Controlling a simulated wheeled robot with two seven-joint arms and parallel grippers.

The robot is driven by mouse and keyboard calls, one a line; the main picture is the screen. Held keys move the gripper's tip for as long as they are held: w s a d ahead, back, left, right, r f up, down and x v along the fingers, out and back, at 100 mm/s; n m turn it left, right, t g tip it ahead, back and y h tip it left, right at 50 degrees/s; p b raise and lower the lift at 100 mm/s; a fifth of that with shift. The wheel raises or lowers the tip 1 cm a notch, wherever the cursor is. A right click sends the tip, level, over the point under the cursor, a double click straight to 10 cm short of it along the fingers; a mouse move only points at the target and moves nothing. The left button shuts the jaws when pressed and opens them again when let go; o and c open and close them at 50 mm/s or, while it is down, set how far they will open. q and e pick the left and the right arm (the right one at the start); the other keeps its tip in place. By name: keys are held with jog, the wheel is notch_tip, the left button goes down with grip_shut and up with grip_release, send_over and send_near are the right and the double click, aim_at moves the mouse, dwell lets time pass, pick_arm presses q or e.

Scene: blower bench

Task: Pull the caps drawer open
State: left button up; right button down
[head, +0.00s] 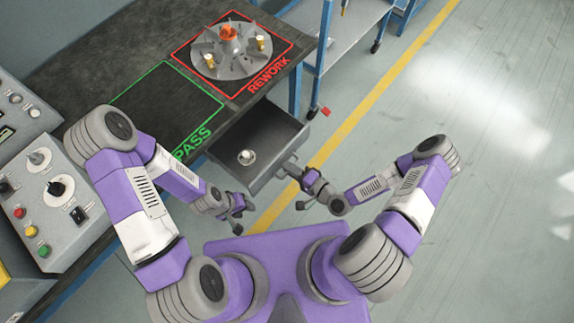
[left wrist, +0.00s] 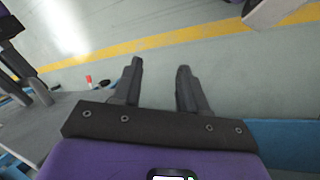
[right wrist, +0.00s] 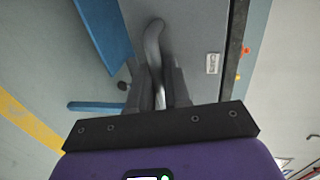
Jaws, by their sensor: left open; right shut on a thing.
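The grey caps drawer (head: 270,122) stands pulled out from under the bench in the head view, with a small whitish cap-like part (head: 246,157) inside. Its front (right wrist: 190,40) carries a small label (right wrist: 212,64) in the right wrist view. My right gripper (head: 298,172) is at the drawer front and shut on the curved handle (right wrist: 153,38), whose bar runs between the fingers (right wrist: 156,82). My left gripper (head: 237,217) is open and empty, in front of the bench and left of the drawer. Its spread fingers (left wrist: 159,85) show only floor between them.
The dark bench top (head: 110,65) has a green PASS outline (head: 172,90) and a red REWORK outline (head: 285,40), which holds a bladed impeller (head: 232,55). A control box (head: 70,205) stands at left. A blue-framed cart (head: 340,30) is behind. Floor at right is clear.

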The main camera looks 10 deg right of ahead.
jog(key=c, duration=1.3)
grip_release()
jog(key=shift+c, duration=0.2)
jog(key=v, duration=0.7)
jog(key=shift+s+d+p, duration=0.2)
jog(key=shift+p, duration=0.25)
